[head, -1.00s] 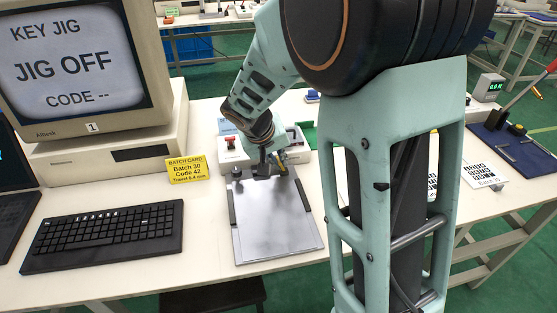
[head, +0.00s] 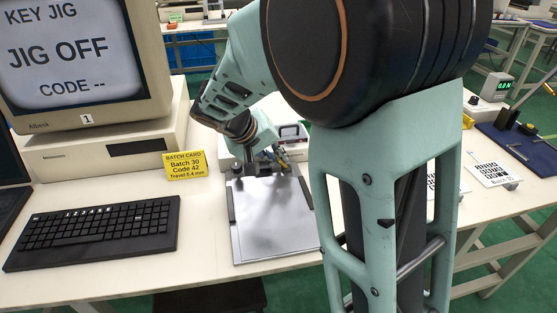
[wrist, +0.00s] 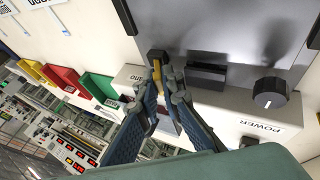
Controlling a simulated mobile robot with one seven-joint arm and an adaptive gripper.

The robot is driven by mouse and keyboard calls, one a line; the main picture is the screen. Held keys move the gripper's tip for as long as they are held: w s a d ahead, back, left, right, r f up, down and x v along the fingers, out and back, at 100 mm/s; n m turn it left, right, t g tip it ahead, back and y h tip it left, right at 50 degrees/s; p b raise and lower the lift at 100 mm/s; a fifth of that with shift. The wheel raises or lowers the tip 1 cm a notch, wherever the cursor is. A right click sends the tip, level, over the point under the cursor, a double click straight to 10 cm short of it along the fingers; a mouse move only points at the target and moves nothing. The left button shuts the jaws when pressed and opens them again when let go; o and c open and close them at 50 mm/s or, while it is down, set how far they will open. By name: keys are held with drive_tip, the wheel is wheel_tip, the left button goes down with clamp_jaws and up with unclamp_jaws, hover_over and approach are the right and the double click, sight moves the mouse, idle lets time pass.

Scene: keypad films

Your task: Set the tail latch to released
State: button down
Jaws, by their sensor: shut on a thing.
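The tail latch seems to be the small lever with a black head and yellow stem (wrist: 156,60) at the edge of the jig's grey plate (wrist: 230,30). The plate also shows in the head view (head: 270,230). My gripper (wrist: 165,80) has its blue-grey fingers closed together at this lever, shut on it. In the head view my gripper (head: 270,166) is at the far end of the plate, partly hidden by my arm, and the latch cannot be made out clearly. The latch's position marking cannot be read.
Beside the latch are a black block (wrist: 207,76) and a round black knob (wrist: 270,92) near a POWER label (wrist: 262,125). A monitor (head: 75,55) reading JIG OFF, a keyboard (head: 95,232) and a yellow batch card (head: 185,166) stand to the left.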

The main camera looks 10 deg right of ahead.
drive_tip(key=c, duration=2.1)
unclamp_jaws()
drive_tip(key=v, duration=1.2)
drive_tip(key=shift+r, duration=0.1)
drive_tip(key=shift+d, duration=0.1)
